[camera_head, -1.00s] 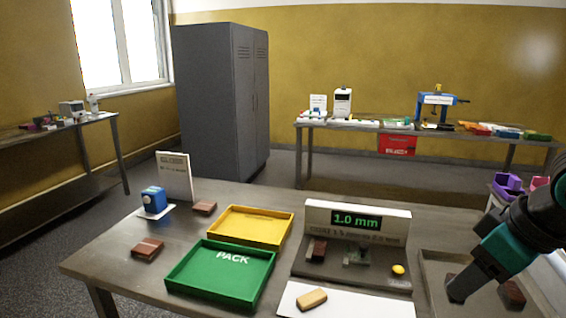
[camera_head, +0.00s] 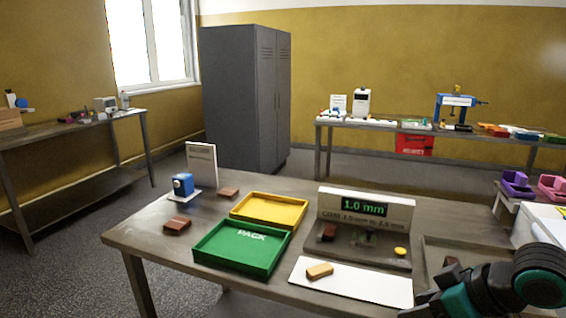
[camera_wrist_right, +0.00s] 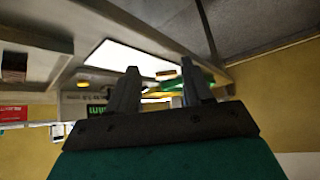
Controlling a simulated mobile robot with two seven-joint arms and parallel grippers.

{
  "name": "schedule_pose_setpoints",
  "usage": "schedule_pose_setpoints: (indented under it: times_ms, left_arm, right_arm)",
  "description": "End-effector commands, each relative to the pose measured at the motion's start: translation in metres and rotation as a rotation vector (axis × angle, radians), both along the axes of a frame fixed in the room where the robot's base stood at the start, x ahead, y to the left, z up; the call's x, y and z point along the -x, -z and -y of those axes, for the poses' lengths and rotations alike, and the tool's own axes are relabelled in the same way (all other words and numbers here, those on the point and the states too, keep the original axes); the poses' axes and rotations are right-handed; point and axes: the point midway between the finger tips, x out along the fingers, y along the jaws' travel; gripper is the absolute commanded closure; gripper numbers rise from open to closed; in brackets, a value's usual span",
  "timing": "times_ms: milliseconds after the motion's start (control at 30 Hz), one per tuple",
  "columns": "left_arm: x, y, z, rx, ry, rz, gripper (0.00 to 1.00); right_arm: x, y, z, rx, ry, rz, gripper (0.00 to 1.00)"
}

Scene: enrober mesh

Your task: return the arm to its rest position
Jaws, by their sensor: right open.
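My right arm, black and teal, comes in at the lower right corner of the head view. Its gripper (camera_head: 422,304) is by the front right part of the table (camera_head: 150,225), partly cut by the bottom edge. In the right wrist view, the two dark fingers (camera_wrist_right: 160,88) stand apart with nothing between them. The table shows upside down behind them. My left arm and gripper are not in view.
On the table are a green PACK tray (camera_head: 240,266), a yellow tray (camera_head: 268,222), a gauge reading 1.0 mm (camera_head: 364,208), a white mat (camera_head: 365,288) with a tan bar (camera_head: 319,271), and a grey tray (camera_head: 480,250) near my right arm. A cabinet (camera_head: 240,100) stands behind.

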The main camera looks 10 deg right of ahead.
Motion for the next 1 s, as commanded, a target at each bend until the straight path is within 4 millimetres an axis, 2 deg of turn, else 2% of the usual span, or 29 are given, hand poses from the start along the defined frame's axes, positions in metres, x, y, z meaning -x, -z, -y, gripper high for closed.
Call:
schedule_pose_setpoints:
  times_ms: [33,200,467,700,800,1000]
  left_arm:
    - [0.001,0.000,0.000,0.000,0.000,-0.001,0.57]
    - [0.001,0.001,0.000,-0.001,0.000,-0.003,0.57]
    - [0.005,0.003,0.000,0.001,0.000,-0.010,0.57]
    - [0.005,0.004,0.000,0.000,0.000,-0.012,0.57]
    - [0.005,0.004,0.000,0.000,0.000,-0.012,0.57]
    - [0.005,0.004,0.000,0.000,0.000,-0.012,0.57]
  right_arm:
    - [-0.003,0.017,-0.012,-0.039,-0.006,0.023,0.50]
    - [-0.009,0.061,-0.038,-0.110,0.000,0.129,0.50]
    - [0.005,0.124,-0.067,-0.158,0.083,0.239,0.50]
    - [0.046,0.187,-0.092,-0.129,0.210,0.290,0.50]
    - [0.066,0.207,-0.100,-0.097,0.254,0.294,0.50]
    - [0.093,0.229,-0.111,-0.046,0.298,0.288,0.50]
